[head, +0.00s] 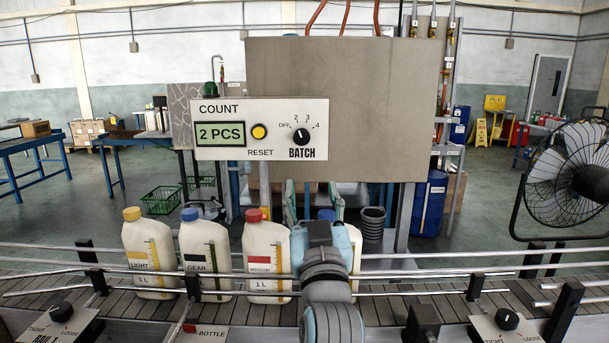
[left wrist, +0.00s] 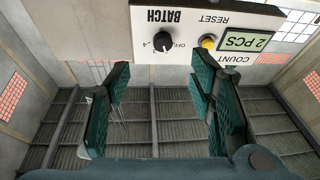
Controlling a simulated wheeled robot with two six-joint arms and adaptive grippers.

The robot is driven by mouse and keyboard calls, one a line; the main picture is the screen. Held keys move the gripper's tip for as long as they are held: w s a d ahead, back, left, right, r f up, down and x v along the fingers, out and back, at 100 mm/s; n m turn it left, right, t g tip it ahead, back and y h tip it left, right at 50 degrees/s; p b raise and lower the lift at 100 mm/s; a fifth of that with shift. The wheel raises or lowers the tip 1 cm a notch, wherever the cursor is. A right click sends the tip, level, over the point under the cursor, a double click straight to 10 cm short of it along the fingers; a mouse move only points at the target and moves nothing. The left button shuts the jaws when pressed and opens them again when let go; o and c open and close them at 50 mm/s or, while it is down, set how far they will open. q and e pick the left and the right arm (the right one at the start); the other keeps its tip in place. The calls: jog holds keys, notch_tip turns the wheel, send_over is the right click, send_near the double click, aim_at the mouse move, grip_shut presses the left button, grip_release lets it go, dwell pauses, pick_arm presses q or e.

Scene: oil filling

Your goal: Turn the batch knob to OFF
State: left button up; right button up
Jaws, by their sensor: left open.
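The black batch knob (head: 301,135) is on the right side of the white control panel (head: 258,107), above the word BATCH. Marks OFF, 2, 3 and 4 surround it; its white line seems to point up and slightly left, near 2. The knob also shows upside down in the left wrist view (left wrist: 163,39). My left gripper (head: 312,203) is below the panel, apart from the knob. Its teal fingers stand wide apart with nothing between them in the left wrist view (left wrist: 160,105). My right gripper is not in view.
The panel also has a yellow reset button (head: 259,132) and a display (head: 220,134) reading 2 PCS. Bottles with yellow (head: 149,260), blue (head: 205,262) and red (head: 267,262) caps stand on the railed conveyor (head: 400,302). My arm partly hides another blue-capped bottle.

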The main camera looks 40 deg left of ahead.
aim_at(302, 139)
pick_arm(q)
jog(key=x, duration=0.5)
jog(key=p+x, duration=0.1)
jog(key=x, duration=0.3)
jog(key=r+p+x, duration=0.1)
jog(key=x, duration=0.4)
jog(key=shift+s+a+r, duration=0.1)
jog(key=shift+a+r, duration=0.15)
jog(key=shift+c, duration=0.5)
